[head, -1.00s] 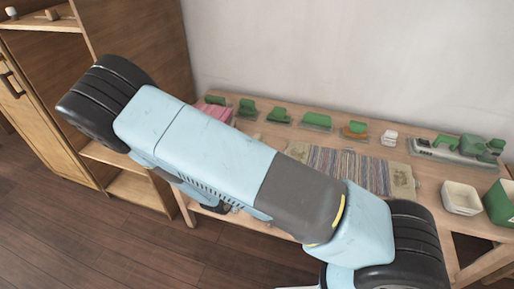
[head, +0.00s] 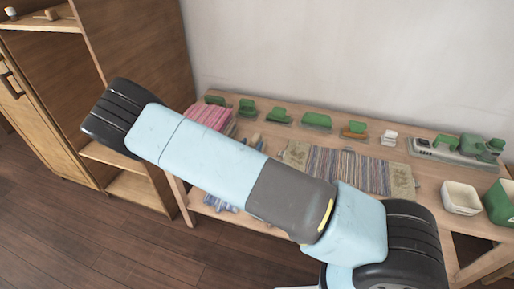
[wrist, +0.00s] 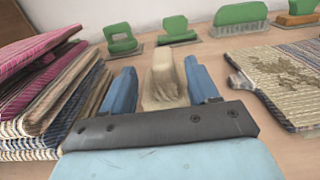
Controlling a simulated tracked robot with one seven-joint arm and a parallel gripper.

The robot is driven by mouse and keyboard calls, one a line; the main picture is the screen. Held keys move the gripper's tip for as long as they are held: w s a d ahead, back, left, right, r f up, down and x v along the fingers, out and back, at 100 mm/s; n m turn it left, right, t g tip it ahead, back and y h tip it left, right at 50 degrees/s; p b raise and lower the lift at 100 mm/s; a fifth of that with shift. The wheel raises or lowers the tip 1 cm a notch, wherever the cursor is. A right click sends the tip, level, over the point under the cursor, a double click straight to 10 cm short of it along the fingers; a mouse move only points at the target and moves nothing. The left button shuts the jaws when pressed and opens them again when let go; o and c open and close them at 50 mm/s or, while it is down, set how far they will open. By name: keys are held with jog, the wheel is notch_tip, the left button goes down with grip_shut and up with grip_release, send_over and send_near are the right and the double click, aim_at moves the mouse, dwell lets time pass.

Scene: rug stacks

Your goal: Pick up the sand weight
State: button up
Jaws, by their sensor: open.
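The sand weight, a pale sand-coloured block with a narrower upright top (wrist: 164,82), stands on the table between the two blue fingers of my gripper (wrist: 161,78) in the wrist view. The fingers are open, one on each side of it, with a visible gap at the left. I cannot tell whether the right finger touches it. In the head view my arm hides most of the gripper, and a small tan piece (head: 256,140) shows just past the arm.
Folded rugs, pink on top (wrist: 45,80), are stacked close to the left finger. A striped rug (wrist: 290,80) lies to the right. Several green-handled tools (wrist: 176,28) line the back. A white bin (head: 461,198) stands at the table's right.

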jog(key=x, duration=0.5)
jog(key=shift+d+f, duration=0.15)
grip_shut()
dwell(0.4)
dwell(0.9)
